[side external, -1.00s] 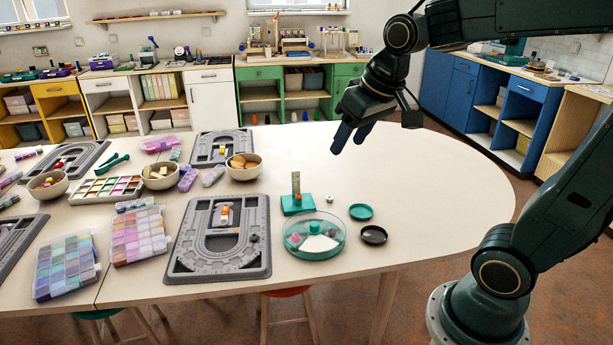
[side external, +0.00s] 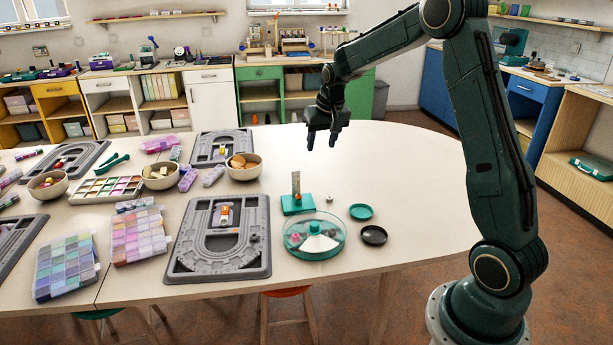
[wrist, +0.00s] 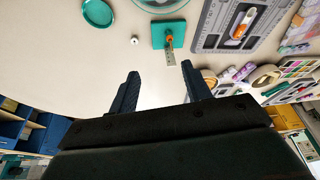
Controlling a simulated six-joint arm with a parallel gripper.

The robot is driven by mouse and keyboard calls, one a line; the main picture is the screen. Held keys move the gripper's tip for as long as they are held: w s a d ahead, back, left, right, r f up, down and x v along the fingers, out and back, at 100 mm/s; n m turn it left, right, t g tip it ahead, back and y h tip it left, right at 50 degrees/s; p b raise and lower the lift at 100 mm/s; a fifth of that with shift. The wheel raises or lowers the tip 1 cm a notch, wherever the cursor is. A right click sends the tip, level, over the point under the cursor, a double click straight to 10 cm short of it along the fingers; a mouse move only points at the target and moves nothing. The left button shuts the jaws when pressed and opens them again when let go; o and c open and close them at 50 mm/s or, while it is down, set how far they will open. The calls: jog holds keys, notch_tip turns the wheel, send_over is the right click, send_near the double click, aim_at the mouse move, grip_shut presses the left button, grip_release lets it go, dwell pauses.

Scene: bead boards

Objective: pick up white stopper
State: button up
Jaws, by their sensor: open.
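A small white piece, which looks like the white stopper (side external: 330,200), stands on the bare table just right of a green block with an upright metal ruler (side external: 296,186). In the wrist view the stopper (wrist: 134,41) shows beyond my fingers, left of the green block (wrist: 170,33). My gripper (side external: 321,141) is open and empty, pointing down above the table, behind the stopper in the side view. In the wrist view its two dark fingers (wrist: 160,70) are apart with bare table between them.
A round teal-rimmed sorting tray (side external: 314,250), a green dish (side external: 361,211) and a black dish (side external: 374,235) lie near the stopper. A grey bead board (side external: 180,266) and a bowl (side external: 243,174) are to the left. The table on the right is clear.

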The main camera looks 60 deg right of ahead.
jog(key=m+g, duration=0.1)
jog(key=m, duration=0.1)
send_near(330, 198)
jog(key=shift+x, duration=1.1)
jog(key=shift+w+a, duration=0.15)
jog(key=shift+a, duration=0.1)
jog(key=shift+x, duration=2.65)
jog(key=c, duration=1)
